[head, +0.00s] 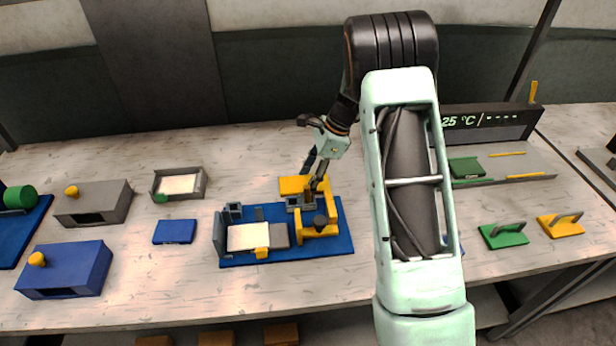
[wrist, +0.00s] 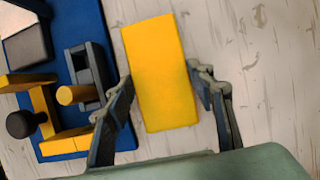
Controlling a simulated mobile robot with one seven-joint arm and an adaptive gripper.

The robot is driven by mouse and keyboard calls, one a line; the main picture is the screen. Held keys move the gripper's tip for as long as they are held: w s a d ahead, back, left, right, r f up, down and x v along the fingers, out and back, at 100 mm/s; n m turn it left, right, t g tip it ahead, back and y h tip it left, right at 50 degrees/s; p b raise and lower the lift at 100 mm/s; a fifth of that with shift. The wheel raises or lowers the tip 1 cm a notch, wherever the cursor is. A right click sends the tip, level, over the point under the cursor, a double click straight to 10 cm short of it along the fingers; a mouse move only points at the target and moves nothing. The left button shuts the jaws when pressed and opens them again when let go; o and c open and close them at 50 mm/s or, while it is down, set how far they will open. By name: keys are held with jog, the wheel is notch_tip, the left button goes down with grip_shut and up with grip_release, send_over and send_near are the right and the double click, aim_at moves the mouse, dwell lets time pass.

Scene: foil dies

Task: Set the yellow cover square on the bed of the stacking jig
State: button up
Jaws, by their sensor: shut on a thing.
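The yellow cover (wrist: 160,75) is a flat yellow rectangle between the fingers of my gripper (wrist: 161,78) in the wrist view. My gripper is shut on its two long sides. In the head view the cover (head: 291,185) shows just behind the jig's back edge, partly hidden by my gripper (head: 314,176). The stacking jig (head: 335,245) has a blue base with grey upright stops, a cream sheet (head: 247,237) on the bed, and a yellow clamp (head: 321,230) with a black knob at its right. I cannot tell how high the cover is above the table.
A blue plate (head: 175,231) and a grey tray (head: 204,184) with a pale sheet stand left of the jig. A grey box (head: 108,203) and a blue box (head: 82,268) stand farther left. Green (head: 503,236) and yellow (head: 561,226) handled pieces lie at right.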

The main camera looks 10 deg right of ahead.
jog(key=o, duration=0.9)
